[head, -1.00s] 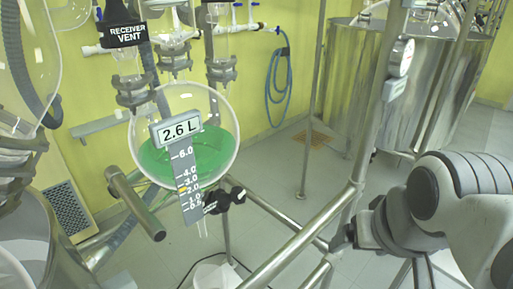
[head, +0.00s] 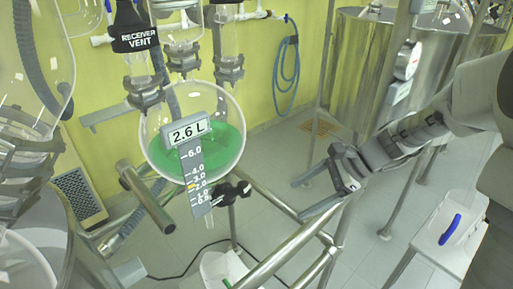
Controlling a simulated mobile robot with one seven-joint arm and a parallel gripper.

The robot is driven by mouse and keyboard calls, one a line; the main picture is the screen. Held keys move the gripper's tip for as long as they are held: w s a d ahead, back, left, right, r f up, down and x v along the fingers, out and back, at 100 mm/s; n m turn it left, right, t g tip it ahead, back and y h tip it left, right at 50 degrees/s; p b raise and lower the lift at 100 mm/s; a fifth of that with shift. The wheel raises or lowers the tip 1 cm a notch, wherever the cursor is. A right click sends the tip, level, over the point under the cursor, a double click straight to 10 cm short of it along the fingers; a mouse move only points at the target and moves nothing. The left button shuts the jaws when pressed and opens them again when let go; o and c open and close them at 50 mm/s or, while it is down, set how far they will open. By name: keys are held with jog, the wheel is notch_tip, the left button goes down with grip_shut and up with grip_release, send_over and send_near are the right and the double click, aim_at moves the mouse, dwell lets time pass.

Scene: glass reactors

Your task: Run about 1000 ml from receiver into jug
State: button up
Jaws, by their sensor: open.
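The receiver (head: 232,104) is a round glass vessel part filled with green liquid; its display (head: 189,130) reads 2.6 L above a grey level scale with a yellow mark. A black-handled valve (head: 235,193) sits at its bottom outlet.
Steel frame tubes (head: 285,252) run between my gripper and the jug. A thick tube end (head: 147,198) juts out left of the receiver. A white stool (head: 432,238) with a blue object (head: 450,229) stands at right. A large steel tank (head: 365,75) stands behind.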

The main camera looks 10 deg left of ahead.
aim_at(248, 189)
jog(key=w+f+m+t+y+p, duration=0.1)
jog(key=w+f+m+t+y, duration=0.15)
jog(key=w+m+y, duration=0.4)
jog(key=shift+g+h, duration=0.35)
jog(key=shift+h, duration=0.6)
jog(key=x, duration=0.5)
jog(key=w+x, duration=0.1)
jog(key=x, duration=1.1)
jog(key=shift+w+f, duration=0.25)
jog(key=c, duration=1.4)
jog(key=shift+f+n, duration=0.1)
jog(key=shift+n, duration=0.15)
